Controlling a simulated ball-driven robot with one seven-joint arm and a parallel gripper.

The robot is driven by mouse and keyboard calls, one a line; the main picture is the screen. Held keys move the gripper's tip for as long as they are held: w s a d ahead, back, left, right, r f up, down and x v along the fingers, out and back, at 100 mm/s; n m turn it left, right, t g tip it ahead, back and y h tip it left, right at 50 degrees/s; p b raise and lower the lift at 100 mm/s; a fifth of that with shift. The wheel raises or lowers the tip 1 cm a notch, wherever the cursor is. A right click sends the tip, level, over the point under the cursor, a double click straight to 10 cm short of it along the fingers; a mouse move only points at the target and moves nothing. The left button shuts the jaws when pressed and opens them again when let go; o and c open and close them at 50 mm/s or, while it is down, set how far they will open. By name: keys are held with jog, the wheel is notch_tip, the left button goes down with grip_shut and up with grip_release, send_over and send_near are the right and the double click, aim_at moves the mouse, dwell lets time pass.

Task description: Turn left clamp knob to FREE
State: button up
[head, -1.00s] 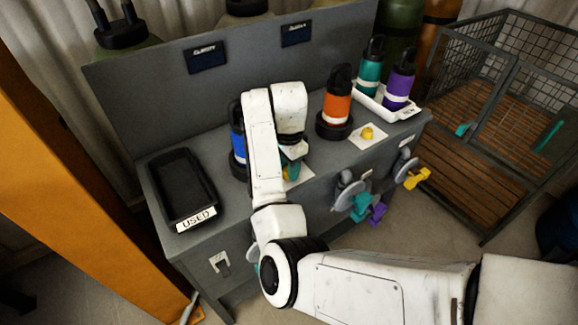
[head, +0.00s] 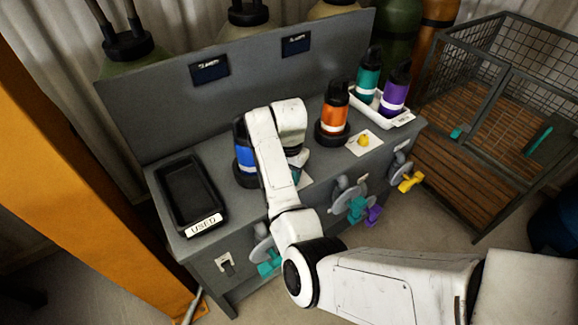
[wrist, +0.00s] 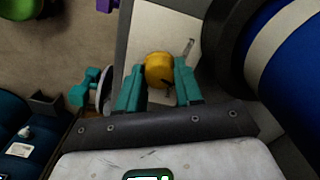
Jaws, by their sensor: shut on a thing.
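The left clamp knob (wrist: 158,70) is a yellow round knob on a white plate (wrist: 160,25), beside the blue bottle (wrist: 285,65). A small grey pointer or mark lies on the plate at the knob's upper right. My gripper (wrist: 160,76) has its teal fingers on either side of the knob, shut on it. In the head view my arm hides the knob. The blue bottle (head: 244,158) stands upright in a black holder just left of my wrist. The right knob (head: 364,140), also yellow, sits on its own white plate by the orange bottle (head: 334,108).
A black tray labelled USED (head: 188,192) lies at the bench's left. A white tray (head: 394,118) holds teal and purple bottles at the right. Valves with teal, purple and yellow handles (head: 411,182) stick out from the bench front. A mesh cage (head: 500,130) stands right.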

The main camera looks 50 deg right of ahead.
jog(key=n+p, duration=0.1)
jog(key=n, duration=0.1)
jog(key=n+p, duration=0.4)
jog(key=shift+r+n, duration=0.25)
jog(key=shift+n, duration=0.05)
jog(key=n+p, duration=0.3)
jog(key=n, duration=0.3)
jog(key=shift+f, duration=0.15)
jog(key=o, duration=1)
jog(key=shift+o, duration=0.2)
notch_tip(320, 180, up, 11)
jog(key=shift+f+b, duration=0.15)
jog(key=shift+b, duration=0.2)
